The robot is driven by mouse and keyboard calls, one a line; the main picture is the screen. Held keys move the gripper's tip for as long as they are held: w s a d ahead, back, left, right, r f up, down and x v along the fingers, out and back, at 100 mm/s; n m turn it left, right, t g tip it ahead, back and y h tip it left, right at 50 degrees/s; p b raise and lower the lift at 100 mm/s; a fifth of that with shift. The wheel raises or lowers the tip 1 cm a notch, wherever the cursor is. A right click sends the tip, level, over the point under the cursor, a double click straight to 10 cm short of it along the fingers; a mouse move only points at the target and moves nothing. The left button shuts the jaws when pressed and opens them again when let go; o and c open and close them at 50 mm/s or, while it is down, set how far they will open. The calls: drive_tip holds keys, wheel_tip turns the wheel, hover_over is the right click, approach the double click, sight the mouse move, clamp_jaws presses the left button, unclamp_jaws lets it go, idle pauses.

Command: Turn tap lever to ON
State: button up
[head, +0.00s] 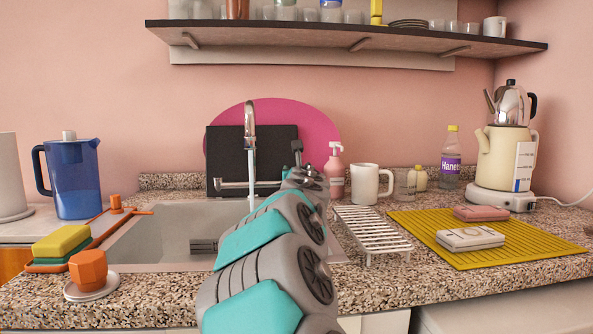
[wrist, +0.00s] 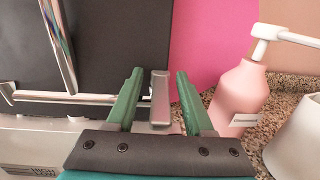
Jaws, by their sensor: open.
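The chrome tap (head: 250,128) stands at the back of the sink, and a pale strand that looks like running water drops from its spout. Its horizontal body (wrist: 45,97) shows at the left of the wrist view. The grey tap lever (wrist: 160,100) stands upright at the right end of that body. My gripper (wrist: 160,74) is open, with one green finger on each side of the lever. A gap shows on both sides, so I see no contact. In the head view my arm hides most of the gripper and the lever.
A pink soap bottle (head: 334,172) stands close on the right of the lever, with a white mug (head: 370,184) beyond it. A dark board (wrist: 120,40) stands behind the tap. The sink basin (head: 160,230) lies in front. A wire rack (head: 372,232) sits right of it.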

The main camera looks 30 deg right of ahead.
drive_tip(key=shift+w+d, duration=0.1)
drive_tip(key=shift+w, duration=0.05)
drive_tip(key=shift+c, duration=0.3)
clamp_jaws()
idle(1.1)
